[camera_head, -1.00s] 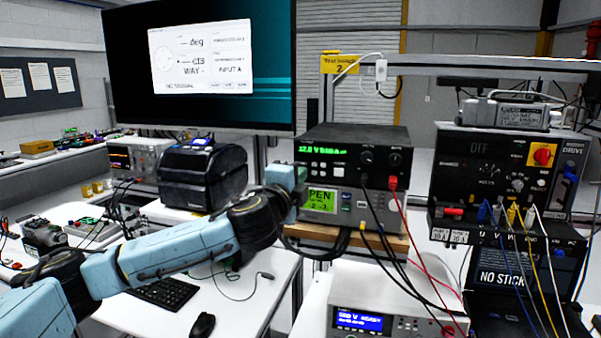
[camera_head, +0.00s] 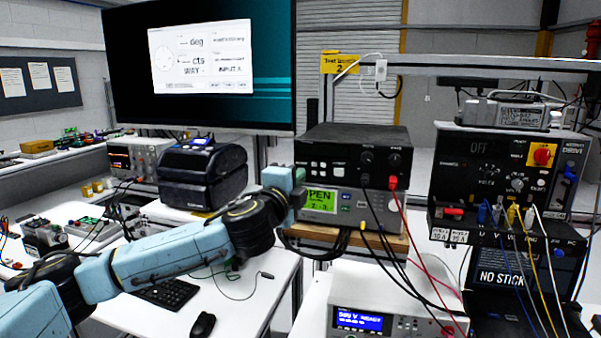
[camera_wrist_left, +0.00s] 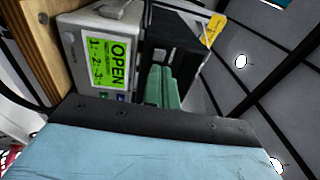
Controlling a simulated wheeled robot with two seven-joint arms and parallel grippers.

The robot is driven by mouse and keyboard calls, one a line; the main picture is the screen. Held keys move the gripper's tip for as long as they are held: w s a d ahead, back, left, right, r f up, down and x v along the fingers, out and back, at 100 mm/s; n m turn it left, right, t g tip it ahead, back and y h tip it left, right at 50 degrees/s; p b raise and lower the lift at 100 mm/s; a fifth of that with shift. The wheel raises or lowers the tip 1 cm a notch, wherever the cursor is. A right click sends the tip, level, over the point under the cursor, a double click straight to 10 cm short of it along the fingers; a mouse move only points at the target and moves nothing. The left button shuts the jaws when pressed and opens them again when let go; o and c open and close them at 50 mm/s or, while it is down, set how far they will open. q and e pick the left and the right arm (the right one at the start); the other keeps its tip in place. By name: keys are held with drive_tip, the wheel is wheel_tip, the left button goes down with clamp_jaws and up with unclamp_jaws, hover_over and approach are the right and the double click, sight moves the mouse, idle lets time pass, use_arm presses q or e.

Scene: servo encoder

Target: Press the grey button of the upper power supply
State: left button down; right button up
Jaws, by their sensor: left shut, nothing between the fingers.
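The upper power supply (camera_head: 352,149) is a black box on top of a grey instrument (camera_head: 352,205) with a green lit screen. Its display is dark, and a few small pale buttons and two knobs show on its front. My left gripper (camera_head: 301,177) is shut and empty at the left end of its front. In the left wrist view the green fingers (camera_wrist_left: 161,86) point at the black case of the upper power supply (camera_wrist_left: 178,45); whether they touch it I cannot tell. My right gripper is not in view.
Red and black leads hang from the front at the right. A black drive unit (camera_head: 500,180) with coloured wires stands further right, and a white bench instrument (camera_head: 375,300) sits below. A black printer (camera_head: 203,175) stands left, behind my arm.

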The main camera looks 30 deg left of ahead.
use_arm(q)
drive_tip(key=shift+s, duration=0.15)
drive_tip(key=s+d, duration=0.1)
drive_tip(key=s, duration=0.6)
drive_tip(key=shift+d, duration=0.35)
drive_tip(key=shift+s, duration=0.1)
idle(0.5)
